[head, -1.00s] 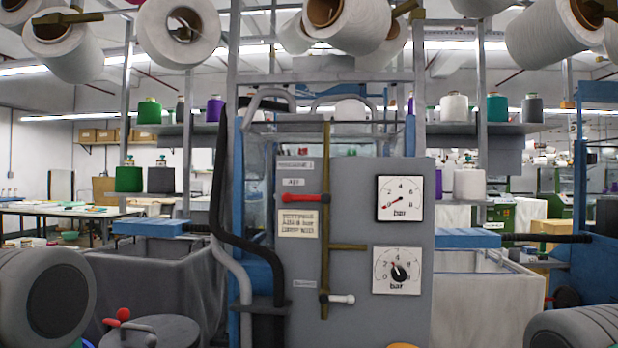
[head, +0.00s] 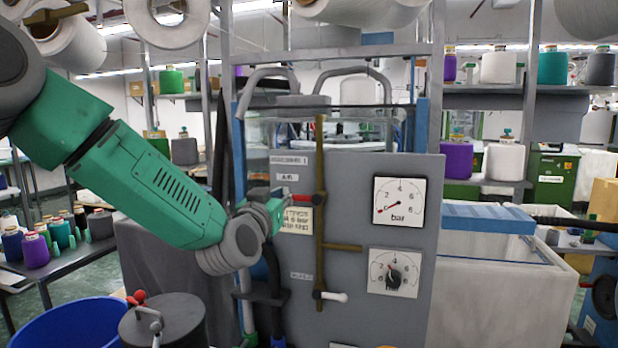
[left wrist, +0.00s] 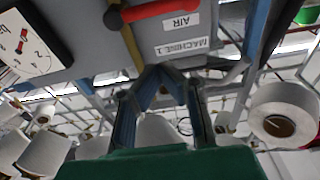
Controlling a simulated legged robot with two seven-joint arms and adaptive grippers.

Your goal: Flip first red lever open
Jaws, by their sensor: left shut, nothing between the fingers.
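The red lever (head: 303,198) lies level on the brass pipe (head: 320,150) of the grey machine panel, beside the "AIR" label. Its left end is partly hidden by my left gripper (head: 279,200), which is just left of it at about the same height. In the left wrist view the red lever (left wrist: 145,10) runs along the top edge, and my left gripper (left wrist: 160,73) points towards it with its fingertips together and empty. A gap shows between fingertips and lever there. My right gripper is out of view.
A white lever (head: 333,297) sits lower on the same pipe. A grey drum (head: 160,322) and blue bin (head: 70,325) stand lower left. Yarn cones hang overhead.

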